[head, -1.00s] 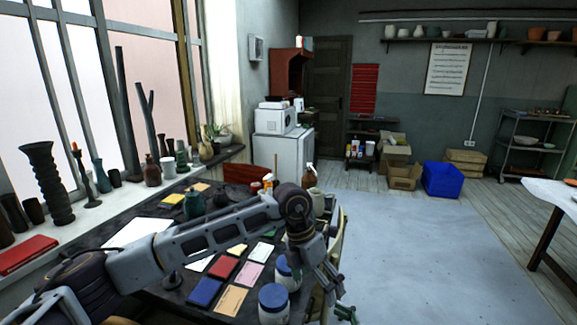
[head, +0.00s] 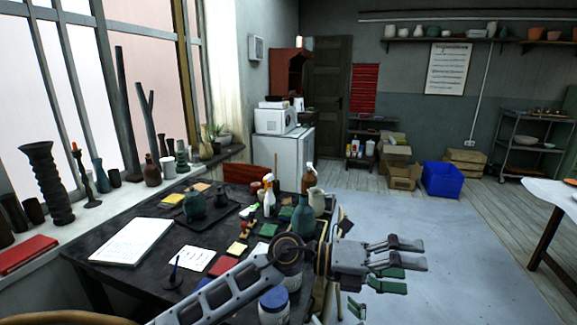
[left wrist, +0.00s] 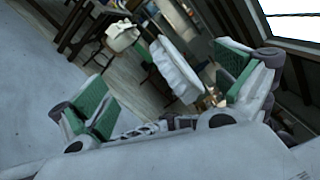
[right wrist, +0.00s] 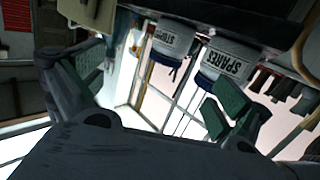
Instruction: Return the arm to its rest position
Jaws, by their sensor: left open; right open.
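My left arm comes in from the lower left in the head view and crosses over the table's near right corner. Its left gripper (head: 408,266) points right, past the table edge and above the pale floor. It is open and empty; its two green-padded fingers stand wide apart in the left wrist view (left wrist: 165,80). My right gripper (right wrist: 160,75) shows in the right wrist view with its fingers apart and nothing between the pads. In the head view, a small green and grey piece low beside the table may be part of it; I cannot tell.
The floor (head: 440,260) to the right is open; a white-topped table (head: 550,192) stands far right.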

